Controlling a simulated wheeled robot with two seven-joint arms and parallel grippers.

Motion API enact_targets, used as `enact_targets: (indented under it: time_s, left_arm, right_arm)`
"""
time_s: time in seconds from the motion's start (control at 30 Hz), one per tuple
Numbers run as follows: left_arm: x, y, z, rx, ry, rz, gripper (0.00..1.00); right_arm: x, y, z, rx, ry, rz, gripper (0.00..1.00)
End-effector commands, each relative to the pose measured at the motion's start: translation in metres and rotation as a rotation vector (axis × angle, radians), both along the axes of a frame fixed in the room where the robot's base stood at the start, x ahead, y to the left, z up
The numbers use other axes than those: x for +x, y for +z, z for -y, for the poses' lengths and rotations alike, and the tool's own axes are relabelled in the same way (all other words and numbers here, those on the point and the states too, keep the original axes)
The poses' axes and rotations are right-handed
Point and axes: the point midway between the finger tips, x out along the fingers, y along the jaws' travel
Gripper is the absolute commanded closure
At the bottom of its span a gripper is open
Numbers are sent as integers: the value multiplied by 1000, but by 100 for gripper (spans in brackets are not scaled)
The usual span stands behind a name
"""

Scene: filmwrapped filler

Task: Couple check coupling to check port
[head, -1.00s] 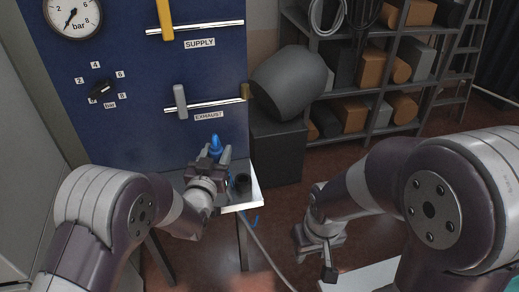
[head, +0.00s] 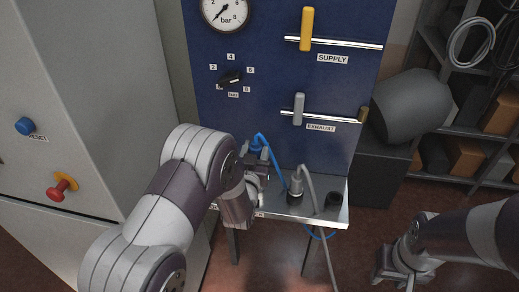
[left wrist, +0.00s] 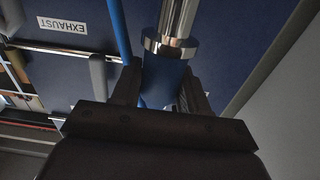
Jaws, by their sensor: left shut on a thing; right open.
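My left gripper (head: 260,160) is shut on a blue coupling (head: 256,145) with a blue hose, above the left part of the metal shelf and in front of the blue panel. The left wrist view shows the blue coupling (left wrist: 163,78) between the fingers, with a shiny metal cylinder and collar (left wrist: 171,45) beyond it. I cannot tell whether this metal is the coupling's own end or a port. The check port is not clearly identifiable; my arm hides part of the shelf. My right gripper (head: 396,277) is open and empty at the lower right, away from the panel.
A grey hose coupling (head: 296,187) stands on the metal shelf (head: 322,217), beside a black round holder (head: 333,199). The panel carries a supply lever (head: 307,30), an exhaust lever (head: 298,108) and a dial (head: 231,78). A grey cabinet (head: 80,110) stands at left.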

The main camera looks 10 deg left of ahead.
Motion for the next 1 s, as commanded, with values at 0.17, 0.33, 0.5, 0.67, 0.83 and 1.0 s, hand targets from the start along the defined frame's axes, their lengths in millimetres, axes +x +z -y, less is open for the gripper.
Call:
enact_targets:
  time_s: [0.17, 0.33, 0.5, 0.67, 0.83, 1.0]
  left_arm:
    - [0, -1, 0, 0, 0, 2, 91]
    - [0, -12, 0, 0, -1, 1, 91]
    - [0, -27, 0, 0, -1, 1, 91]
    - [0, -40, 0, 0, -1, 1, 91]
    - [0, -54, 0, 0, -1, 1, 91]
    - [0, -68, 0, 0, -1, 1, 91]
  right_arm:
    - [0, -5, 0, 0, 0, 0, 57]
    - [0, -16, 0, 0, 0, 0, 57]
    - [0, -30, 0, 0, 0, 0, 57]
    - [0, -42, 0, 0, 0, 0, 57]
    - [0, -55, 0, 0, 0, 0, 57]
    - [0, -69, 0, 0, 0, 0, 57]
